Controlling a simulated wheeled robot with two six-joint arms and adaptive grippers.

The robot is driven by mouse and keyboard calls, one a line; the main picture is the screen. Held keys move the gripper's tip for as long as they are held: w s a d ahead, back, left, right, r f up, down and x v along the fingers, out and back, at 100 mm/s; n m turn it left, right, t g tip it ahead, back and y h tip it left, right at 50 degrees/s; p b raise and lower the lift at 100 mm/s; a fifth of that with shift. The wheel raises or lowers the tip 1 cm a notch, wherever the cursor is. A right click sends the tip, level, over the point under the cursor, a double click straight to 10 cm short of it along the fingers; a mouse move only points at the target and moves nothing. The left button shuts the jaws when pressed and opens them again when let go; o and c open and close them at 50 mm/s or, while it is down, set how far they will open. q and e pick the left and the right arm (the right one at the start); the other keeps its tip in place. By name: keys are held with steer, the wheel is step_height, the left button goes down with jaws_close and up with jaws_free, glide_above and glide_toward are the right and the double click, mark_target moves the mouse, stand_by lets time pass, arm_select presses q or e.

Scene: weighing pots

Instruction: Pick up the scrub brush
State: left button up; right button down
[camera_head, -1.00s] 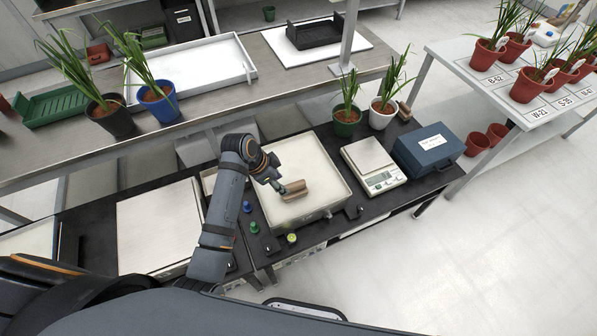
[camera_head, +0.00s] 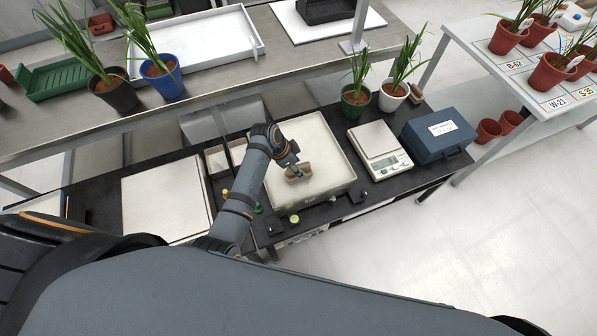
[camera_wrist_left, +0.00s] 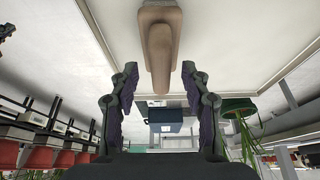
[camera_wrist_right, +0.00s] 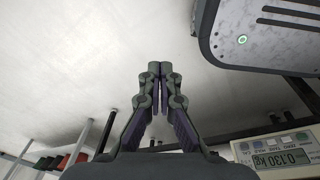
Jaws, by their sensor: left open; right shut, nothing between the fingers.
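The scrub brush (camera_head: 299,172), a tan-brown block, lies in the white square tray (camera_head: 338,192) on the black bench. My left gripper (camera_head: 290,163) is over it and partly covers it in the head view. In the left wrist view, the brush's rounded tan handle (camera_wrist_left: 160,45) points down the picture, with its end lined up between the open fingers (camera_wrist_left: 160,85). The fingers show a gap on both sides of it; contact is not visible. My right gripper (camera_wrist_right: 160,75) is shut and empty in the right wrist view; it does not show in the head view.
A scale (camera_head: 378,142) stands right of the tray; its display (camera_wrist_right: 283,159) reads 0.130 kg in the right wrist view. A blue case (camera_head: 438,135) is farther right. A green pot (camera_head: 355,103) and a white pot (camera_head: 393,97) with plants stand behind. Small bottles (camera_head: 258,208) stand left of the tray.

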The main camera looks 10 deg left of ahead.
arm_select(q)
steer(key=shift+x, duration=0.8)
steer(key=c, duration=1)
arm_select(e)
steer(key=shift+s+d+f, duration=0.1)
steer(key=shift+s+f, duration=0.05)
steer(key=shift+s, duration=0.7)
arm_select(q)
steer(key=shift+r, duration=0.1)
